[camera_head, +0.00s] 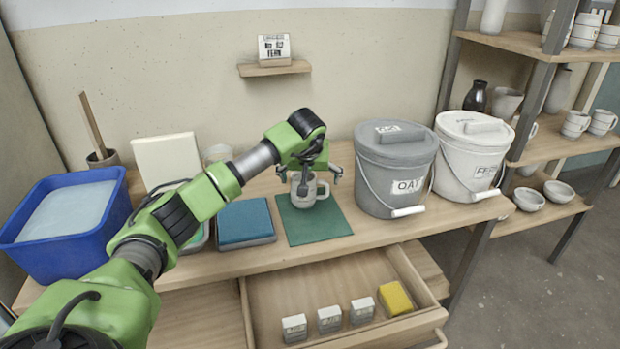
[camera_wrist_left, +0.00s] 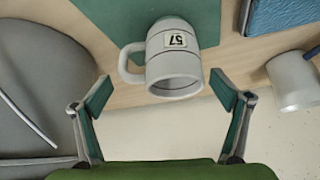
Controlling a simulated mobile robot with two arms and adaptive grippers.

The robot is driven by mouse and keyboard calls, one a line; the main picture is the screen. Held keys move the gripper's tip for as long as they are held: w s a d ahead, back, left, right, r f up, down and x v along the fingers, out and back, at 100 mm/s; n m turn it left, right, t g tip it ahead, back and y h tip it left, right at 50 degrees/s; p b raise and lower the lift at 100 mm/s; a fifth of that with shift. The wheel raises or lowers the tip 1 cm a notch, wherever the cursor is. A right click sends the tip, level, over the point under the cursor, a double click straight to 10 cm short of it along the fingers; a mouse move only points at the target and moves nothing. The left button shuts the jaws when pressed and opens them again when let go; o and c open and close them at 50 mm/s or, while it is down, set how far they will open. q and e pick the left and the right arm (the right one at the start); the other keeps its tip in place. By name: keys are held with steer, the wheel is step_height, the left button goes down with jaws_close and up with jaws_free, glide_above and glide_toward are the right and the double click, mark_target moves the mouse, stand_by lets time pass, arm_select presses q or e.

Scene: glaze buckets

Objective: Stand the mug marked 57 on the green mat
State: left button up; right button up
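The pale grey mug (camera_head: 308,194) stands upright on the green mat (camera_head: 318,228), toward its back edge. In the left wrist view the mug (camera_wrist_left: 174,62) shows its label 57 upside down, and its handle points left. My left gripper (camera_head: 310,174) is above and behind the mug. Its two fingers are spread wide, and in the left wrist view the gripper (camera_wrist_left: 160,94) is open with clear gaps between the fingers and the mug. Part of the mug's top is hidden by the gripper in the head view. My right gripper is not in view.
A grey OAT bucket (camera_head: 396,160) and a white bucket (camera_head: 476,150) stand right of the mat. A blue pad (camera_head: 244,220) and a blue tub (camera_head: 108,212) are to the left. An open drawer (camera_head: 275,292) below holds small boxes and a yellow block (camera_head: 395,298).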

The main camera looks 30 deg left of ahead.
arm_select(q)
steer(key=shift+r, duration=0.1)
steer(key=shift+s+r, duration=0.1)
steer(key=shift+r, duration=0.2)
steer(key=p+v, duration=0.1)
steer(key=v, duration=1)
steer(key=shift+s+d+r+p, duration=0.15)
steer(key=shift+s+p, duration=0.05)
steer(key=shift+p, duration=0.1)
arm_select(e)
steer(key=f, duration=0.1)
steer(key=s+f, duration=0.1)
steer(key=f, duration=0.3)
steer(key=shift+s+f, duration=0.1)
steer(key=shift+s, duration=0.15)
